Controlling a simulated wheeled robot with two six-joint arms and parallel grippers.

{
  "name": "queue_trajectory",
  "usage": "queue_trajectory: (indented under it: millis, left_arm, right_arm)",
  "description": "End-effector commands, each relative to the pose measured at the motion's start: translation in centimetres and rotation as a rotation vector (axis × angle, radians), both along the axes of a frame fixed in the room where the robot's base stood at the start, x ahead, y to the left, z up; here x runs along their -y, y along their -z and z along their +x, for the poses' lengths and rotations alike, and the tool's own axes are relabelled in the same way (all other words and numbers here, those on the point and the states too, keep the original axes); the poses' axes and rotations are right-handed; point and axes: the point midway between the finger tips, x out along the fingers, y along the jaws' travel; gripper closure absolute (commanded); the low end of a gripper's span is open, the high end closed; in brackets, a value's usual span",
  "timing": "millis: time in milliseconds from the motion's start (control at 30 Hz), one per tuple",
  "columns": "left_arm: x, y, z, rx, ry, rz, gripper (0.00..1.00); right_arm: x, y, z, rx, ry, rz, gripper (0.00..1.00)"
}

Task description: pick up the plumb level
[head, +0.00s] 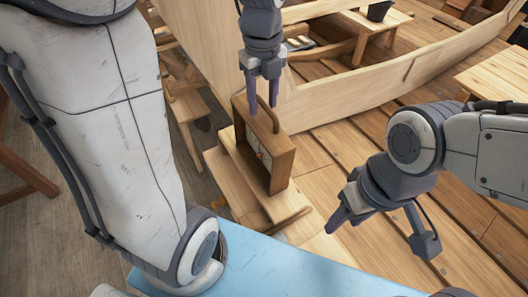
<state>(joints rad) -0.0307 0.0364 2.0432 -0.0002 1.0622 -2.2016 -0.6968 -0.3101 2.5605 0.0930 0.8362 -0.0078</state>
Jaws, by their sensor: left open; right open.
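The plumb level appears to be the upright brown wooden frame (283,163) near the middle of the head view. It has an arched handle on top and a small red detail inside; its inner parts are too small to tell. It stands on a pale wooden bench (290,207). My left gripper (263,107) points down from above, open, with its fingertips at the height of the handle in the picture. I cannot tell whether they touch it. My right gripper (381,237) is open and empty, to the right of the frame and apart from it.
A light blue surface (270,270) lies in front. The pale boat hull (340,95) rises behind the frame. A small stool or table (370,24) with a dark pot (378,11) stands at the back. Open plank floor (345,140) lies to the right.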

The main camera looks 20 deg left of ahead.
Motion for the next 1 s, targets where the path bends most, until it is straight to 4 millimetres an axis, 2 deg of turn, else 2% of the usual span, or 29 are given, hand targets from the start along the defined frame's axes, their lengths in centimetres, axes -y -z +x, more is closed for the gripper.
queue_trajectory:
  millis: [167, 500, 800, 867, 900, 933, 1000]
  left_arm:
    - [0.1, 1.1, 0.1, 0.000, 0.001, 0.000, 0.53]
    - [0.1, 5.3, 0.3, 0.000, 0.002, 0.000, 0.53]
    - [0.1, 5.3, 0.3, 0.000, 0.002, 0.000, 0.53]
    - [0.1, 5.3, 0.3, 0.000, 0.002, 0.000, 0.75]
    - [0.1, 5.3, 0.3, 0.000, 0.002, 0.000, 0.91]
    - [0.1, 5.3, 0.3, 0.000, 0.002, 0.000, 1.00]
    - [0.1, 5.3, 0.3, 0.000, 0.002, 0.000, 1.00]
  right_arm:
    - [0.0, 1.0, 0.0, 0.000, -0.001, 0.000, 0.50]
    - [0.0, 5.1, 0.0, 0.000, 0.005, 0.000, 0.50]
    - [0.0, 5.0, 0.0, 0.000, 0.006, 0.001, 0.50]
    - [0.0, 5.0, 0.0, 0.000, 0.006, 0.001, 0.50]
    - [0.0, 5.0, 0.0, 0.000, 0.006, 0.001, 0.50]
    - [0.0, 5.0, 0.0, 0.000, 0.006, 0.001, 0.50]
    - [0.0, 5.0, 0.0, 0.000, 0.006, 0.001, 0.50]
